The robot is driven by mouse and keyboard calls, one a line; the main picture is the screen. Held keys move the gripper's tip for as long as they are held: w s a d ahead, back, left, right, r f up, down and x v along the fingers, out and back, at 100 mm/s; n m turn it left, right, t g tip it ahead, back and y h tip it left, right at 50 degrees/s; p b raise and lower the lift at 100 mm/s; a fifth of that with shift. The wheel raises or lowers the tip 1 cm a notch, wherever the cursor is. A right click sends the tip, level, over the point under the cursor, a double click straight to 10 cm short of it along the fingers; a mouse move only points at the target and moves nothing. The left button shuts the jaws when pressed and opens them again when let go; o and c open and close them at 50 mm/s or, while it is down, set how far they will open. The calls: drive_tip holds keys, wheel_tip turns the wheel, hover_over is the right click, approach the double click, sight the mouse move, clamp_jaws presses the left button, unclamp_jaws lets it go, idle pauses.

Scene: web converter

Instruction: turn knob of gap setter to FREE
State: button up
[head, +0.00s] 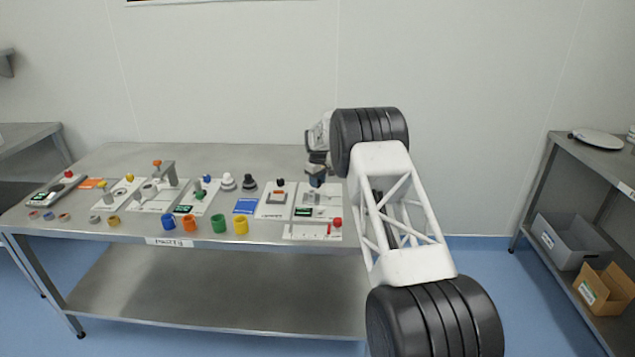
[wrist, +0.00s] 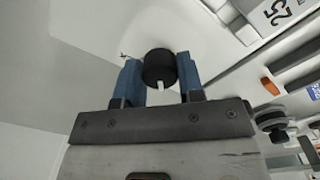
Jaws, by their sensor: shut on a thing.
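In the wrist view, the round black knob (wrist: 157,66) sits between the blue fingers of my gripper (wrist: 160,73). The gripper is shut on it, with a finger on each side. A white mark on the knob points toward the bottom of the picture, toward the gripper body. The FREE marking cannot be read in either view. In the head view, my gripper (head: 316,180) is low over a light panel (head: 322,199) near the right end of the table; the gripper hides the knob there.
The steel table (head: 240,159) holds several panels to the left. Coloured rings, including a yellow one (head: 241,225), stand along its front.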

drive_tip(key=o, duration=0.9)
drive_tip(key=shift+r, duration=0.1)
drive_tip(key=shift+r, duration=3.8)
drive_tip(key=shift+r, duration=0.1)
